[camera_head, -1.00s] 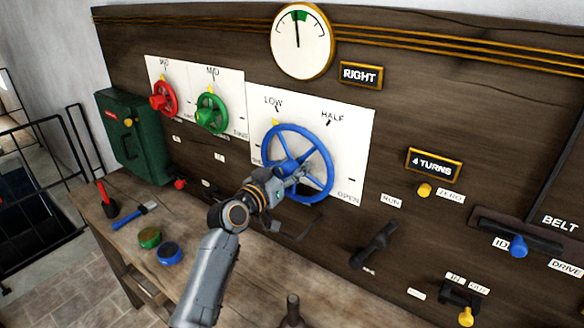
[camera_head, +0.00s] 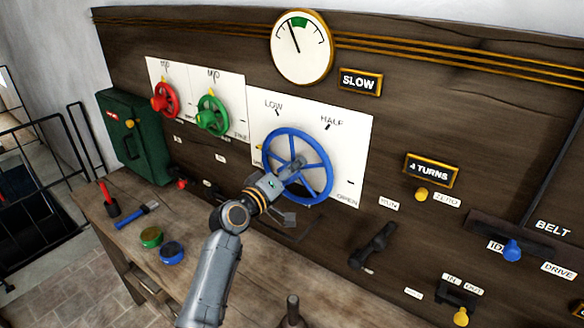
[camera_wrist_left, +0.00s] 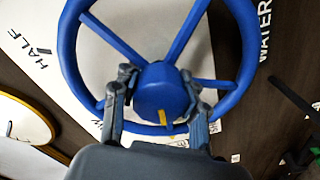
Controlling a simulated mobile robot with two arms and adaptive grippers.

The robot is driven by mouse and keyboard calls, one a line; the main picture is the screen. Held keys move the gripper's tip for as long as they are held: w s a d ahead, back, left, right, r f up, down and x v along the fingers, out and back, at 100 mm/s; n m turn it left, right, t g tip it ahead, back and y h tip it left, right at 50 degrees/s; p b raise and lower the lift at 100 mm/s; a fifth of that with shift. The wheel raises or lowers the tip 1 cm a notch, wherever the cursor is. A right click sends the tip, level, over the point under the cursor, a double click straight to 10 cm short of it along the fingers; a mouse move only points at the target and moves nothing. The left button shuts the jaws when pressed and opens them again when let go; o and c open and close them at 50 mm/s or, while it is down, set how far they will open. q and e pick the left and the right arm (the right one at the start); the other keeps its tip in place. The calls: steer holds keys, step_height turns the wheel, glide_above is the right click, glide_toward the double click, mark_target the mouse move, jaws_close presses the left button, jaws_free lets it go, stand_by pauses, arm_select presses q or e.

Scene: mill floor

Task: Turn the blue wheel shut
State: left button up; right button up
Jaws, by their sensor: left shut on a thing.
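The blue wheel (camera_head: 300,131) is mounted on a white plate (camera_head: 357,135) on the dark wooden panel, with LOW, HALF and OPEN marks around it. A small yellow mark shows at the wheel's left edge, below LOW. My left gripper (camera_head: 290,172) reaches the wheel's middle from the front. In the left wrist view its two fingers (camera_wrist_left: 159,88) sit on either side of the round blue hub and are shut on it. The blue rim (camera_wrist_left: 68,45) and spokes show around them, with a yellow mark near the bottom. My right gripper is not in view.
A gauge (camera_head: 301,48) with a green band is above, beside a SLOW sign (camera_head: 359,82). Red (camera_head: 165,97) and green (camera_head: 212,115) wheels are to the left. A wooden bench (camera_head: 205,268) with tools and tins lies below. Levers (camera_head: 374,246) are at right.

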arm_select(q)
steer(key=shift+n, duration=0.9)
steer(key=o, duration=1.2)
steer(key=shift+c, duration=0.2)
steer(key=shift+s+a, duration=0.1)
steer(key=v, duration=1.1)
steer(key=shift+s+a, duration=0.25)
steer(key=shift+s, duration=0.05)
